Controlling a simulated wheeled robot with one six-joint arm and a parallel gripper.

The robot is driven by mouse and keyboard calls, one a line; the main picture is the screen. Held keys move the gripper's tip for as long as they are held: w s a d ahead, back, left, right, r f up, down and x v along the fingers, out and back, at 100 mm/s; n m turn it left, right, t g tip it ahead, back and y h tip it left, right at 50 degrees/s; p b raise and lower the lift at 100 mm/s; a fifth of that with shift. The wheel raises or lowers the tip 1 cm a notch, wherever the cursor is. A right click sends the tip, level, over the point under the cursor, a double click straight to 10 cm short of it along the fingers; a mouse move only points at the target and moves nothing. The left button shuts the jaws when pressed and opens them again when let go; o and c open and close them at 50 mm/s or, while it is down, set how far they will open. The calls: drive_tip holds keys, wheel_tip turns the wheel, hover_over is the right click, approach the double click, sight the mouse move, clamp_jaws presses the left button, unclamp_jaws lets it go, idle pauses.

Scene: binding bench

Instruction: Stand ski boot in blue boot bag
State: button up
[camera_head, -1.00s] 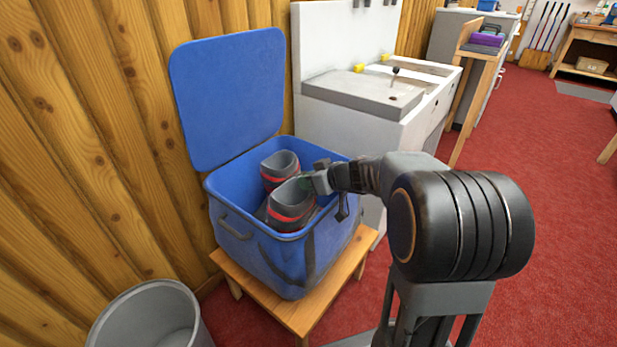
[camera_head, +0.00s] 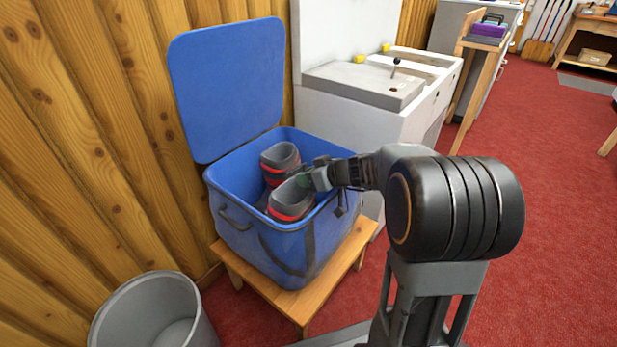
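The blue boot bag (camera_head: 265,248) stands on a low wooden stool, with its lid (camera_head: 228,90) up against the wall. Two grey ski boots with red bands are inside it. The rear boot (camera_head: 279,157) stands upright towards the back. The front boot (camera_head: 291,198) also stands inside, near the front wall, and its lower part is hidden by the bag. My gripper (camera_head: 308,181) reaches over the bag's right rim, with its tips at the upper right edge of the front boot. The fingers are too small and overlapped to show whether they grip it.
The wooden stool (camera_head: 300,299) carries the bag. A grey bin (camera_head: 150,315) stands at the lower left. A white bench (camera_head: 385,105) with a lever is close behind the bag. The wooden wall (camera_head: 90,150) is on the left. Red floor (camera_head: 560,200) is free at right.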

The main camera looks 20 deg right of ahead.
drive_tip(key=shift+o, duration=1)
drive_tip(key=shift+f, duration=0.2)
drive_tip(key=p+v, duration=0.4)
drive_tip(key=v, duration=1)
drive_tip(key=s+a+r+m+g+h+p, duration=0.2)
drive_tip(key=s+a+r+p, duration=0.1)
drive_tip(key=r+p, duration=0.9)
drive_tip(key=s+a+r+m+g+h+p, duration=0.1)
drive_tip(key=s+r+p, duration=0.5)
drive_tip(key=r+p, duration=0.6)
drive_tip(key=s+a+r+m+g+h+p, duration=0.2)
drive_tip(key=s+a+r+m+h+p, duration=0.1)
drive_tip(key=r+p, duration=0.9)
drive_tip(key=s+a+h+p, duration=0.1)
drive_tip(key=p, duration=0.1)
drive_tip(key=shift+s+a+g+h+p, duration=0.25)
drive_tip(key=shift+a+g+h+p, duration=0.05)
drive_tip(key=shift+h, duration=0.1)
drive_tip(key=shift+c, duration=0.3)
